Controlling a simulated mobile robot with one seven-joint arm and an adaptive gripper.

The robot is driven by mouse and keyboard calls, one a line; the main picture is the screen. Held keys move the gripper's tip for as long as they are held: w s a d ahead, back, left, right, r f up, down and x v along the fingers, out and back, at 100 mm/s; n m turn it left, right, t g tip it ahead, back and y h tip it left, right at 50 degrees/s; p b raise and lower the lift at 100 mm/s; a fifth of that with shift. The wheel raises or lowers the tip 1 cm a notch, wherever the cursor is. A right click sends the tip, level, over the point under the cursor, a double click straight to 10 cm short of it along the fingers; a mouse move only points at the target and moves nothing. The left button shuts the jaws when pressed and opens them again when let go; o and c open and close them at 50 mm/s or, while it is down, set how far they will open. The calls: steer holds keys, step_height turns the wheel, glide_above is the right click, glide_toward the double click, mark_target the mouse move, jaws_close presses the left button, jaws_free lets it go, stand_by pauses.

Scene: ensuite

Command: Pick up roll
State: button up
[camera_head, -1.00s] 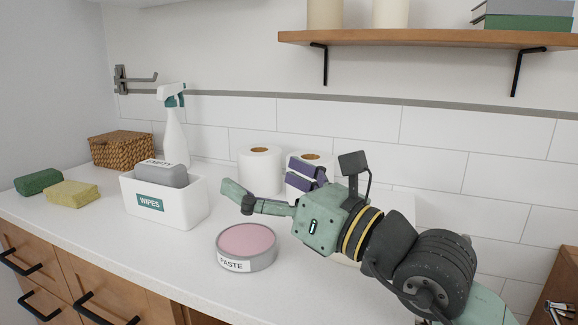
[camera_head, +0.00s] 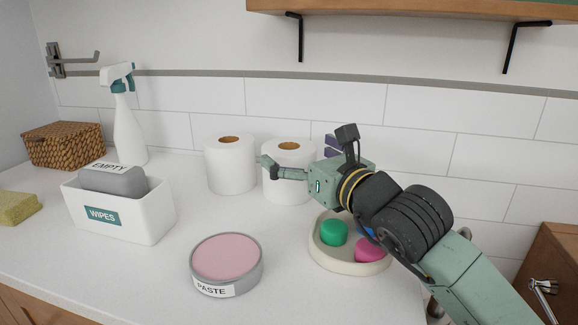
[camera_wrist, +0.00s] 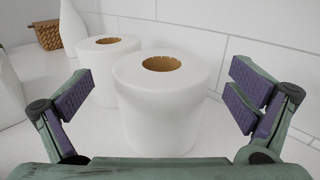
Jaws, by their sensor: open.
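Two white paper rolls with brown cores stand upright side by side at the back of the counter. The left roll (camera_head: 230,165) is clear of my gripper. The right roll (camera_head: 287,187) is partly covered by one finger in the head view. My gripper (camera_head: 298,158) is open and empty. In the wrist view, the right roll (camera_wrist: 164,105) is centred ahead between the spread purple-padded fingers (camera_wrist: 164,108), with gaps on both sides. The left roll (camera_wrist: 103,62) stands behind it to the left there. I cannot tell whether any finger touches a roll.
A round dish (camera_head: 322,258) with coloured pieces sits under my arm. A paste tin (camera_head: 227,262), a white wipes box (camera_head: 140,225), a spray bottle (camera_head: 128,130), a basket (camera_head: 62,146) and a yellow sponge (camera_head: 17,207) stand leftward. A shelf (camera_head: 400,8) hangs above.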

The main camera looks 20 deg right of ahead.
mark_target(289, 146)
steer(key=w, duration=0.2)
steer(key=w+p, duration=0.1)
steer(key=w, duration=0.1)
steer(key=shift+a+f, duration=0.15)
steer(key=shift+a, duration=0.15)
steer(key=shift+c, duration=0.4)
steer(key=c, duration=1.1)
steer(key=shift+c, duration=0.2)
